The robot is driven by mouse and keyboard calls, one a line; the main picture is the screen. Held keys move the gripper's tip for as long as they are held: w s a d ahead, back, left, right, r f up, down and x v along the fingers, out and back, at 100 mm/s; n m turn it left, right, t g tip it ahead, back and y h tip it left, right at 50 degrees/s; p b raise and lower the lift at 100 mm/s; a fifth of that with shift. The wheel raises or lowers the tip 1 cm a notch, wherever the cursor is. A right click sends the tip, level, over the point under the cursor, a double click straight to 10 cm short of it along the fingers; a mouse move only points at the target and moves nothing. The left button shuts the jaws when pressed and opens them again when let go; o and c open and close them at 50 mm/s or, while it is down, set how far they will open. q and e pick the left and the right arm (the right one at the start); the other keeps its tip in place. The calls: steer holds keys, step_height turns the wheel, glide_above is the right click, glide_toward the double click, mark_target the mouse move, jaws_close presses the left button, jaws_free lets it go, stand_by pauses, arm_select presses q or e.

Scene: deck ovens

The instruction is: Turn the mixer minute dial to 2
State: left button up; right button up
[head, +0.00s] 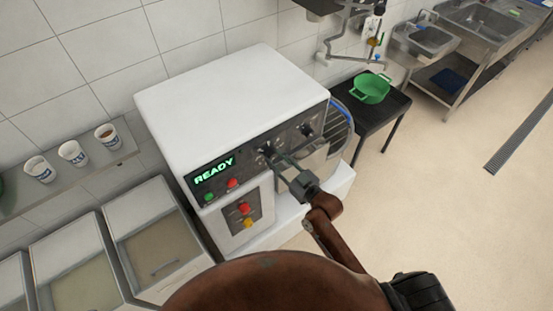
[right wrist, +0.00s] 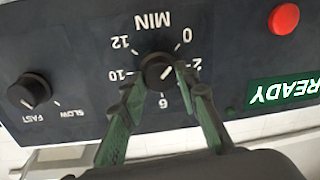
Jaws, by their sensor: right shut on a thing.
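The minute dial (right wrist: 156,69) is a black round knob under the lettering MIN, seen upside down in the right wrist view. It also shows on the mixer's dark panel in the head view (head: 265,149). Its short white mark slants to the upper right in the wrist view, seemingly between 0 and 2; the exact reading is hard to tell. My right gripper (right wrist: 160,80) is shut on the dial, one finger on each side. It also shows in front of the panel in the head view (head: 272,156). My left gripper is out of view.
Beside the dial are a FAST/SLOW knob (right wrist: 28,90), a red button (right wrist: 284,18) and a green READY display (right wrist: 285,90). The white mixer housing (head: 225,95) stands by the wall. Lidded bins (head: 155,235) and a shelf with cups (head: 72,153) are left; open floor is right.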

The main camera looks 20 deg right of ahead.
steer(key=shift+m, duration=0.3)
steer(key=m+p, duration=0.2)
steer(key=m, duration=0.1)
steer(key=shift+m, duration=0.3)
steer(key=shift+m+t+p, duration=0.4)
steer(key=shift+m+p, duration=0.65)
steer(key=shift+m, duration=1.25)
steer(key=shift+f, duration=0.1)
steer(key=o, duration=1.2)
steer(key=shift+c, duration=0.2)
